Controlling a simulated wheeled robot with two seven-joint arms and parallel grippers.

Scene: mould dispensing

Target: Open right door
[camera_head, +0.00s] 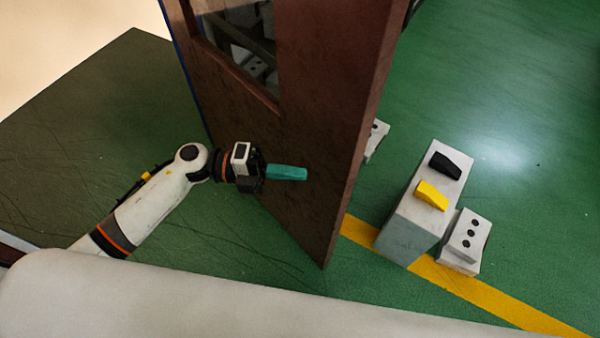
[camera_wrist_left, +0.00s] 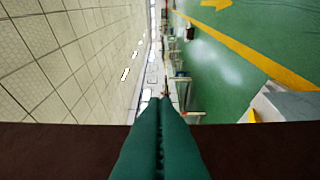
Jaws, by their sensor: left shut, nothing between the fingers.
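A dark reddish-brown door (camera_head: 335,95) with a glass window (camera_head: 238,45) stands upright and ajar in the head view. My left gripper (camera_head: 300,174) is in front of the door's lower part, its green fingers closed together with nothing between them. I cannot tell from the head view whether the fingertips touch the door. In the left wrist view the closed fingers (camera_wrist_left: 160,130) lie over a dark brown band of the door (camera_wrist_left: 60,150) along the bottom. No door handle shows. My right gripper is in neither view.
Right of the door, a grey block (camera_head: 408,228) carries a black piece (camera_head: 445,164) and a yellow piece (camera_head: 432,195). A smaller block with dark holes (camera_head: 467,240) stands beside it. A yellow floor line (camera_head: 500,303) runs past them. Green floor (camera_head: 520,120) at right is open.

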